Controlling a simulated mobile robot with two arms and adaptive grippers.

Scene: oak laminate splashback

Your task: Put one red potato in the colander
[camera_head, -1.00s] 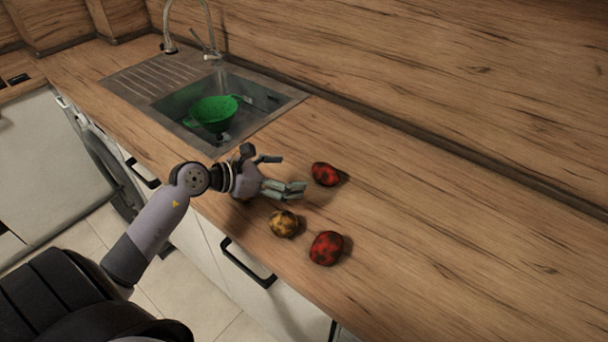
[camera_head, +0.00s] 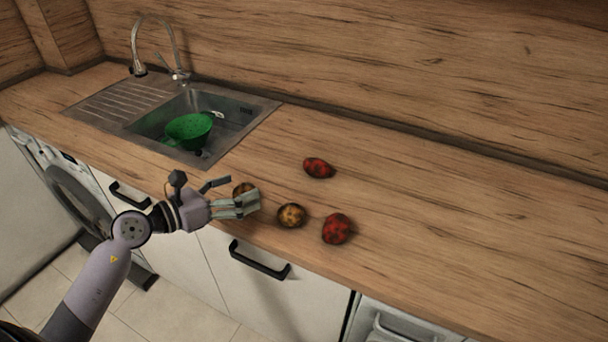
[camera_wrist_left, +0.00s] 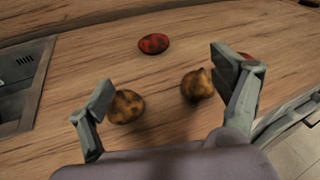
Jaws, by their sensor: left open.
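A red potato (camera_head: 318,168) lies toward the back of the counter; it also shows in the left wrist view (camera_wrist_left: 154,43). A second red potato (camera_head: 337,229) lies nearer the front edge; a finger partly hides it in the wrist view (camera_wrist_left: 247,56). The green colander (camera_head: 188,131) stands in the sink. My left gripper (camera_head: 242,191) is open and empty near the counter's front edge, left of both red potatoes. In the wrist view, its fingers (camera_wrist_left: 164,80) are spread wide, with the back red potato beyond them. My right gripper is not in view.
Two yellow-brown potatoes lie by the left gripper: one (camera_head: 291,215) right of it, the other (camera_head: 243,188) partly hidden by its fingers. The metal sink (camera_head: 232,134) is back left, with a tap (camera_head: 137,50). The counter's right side is clear.

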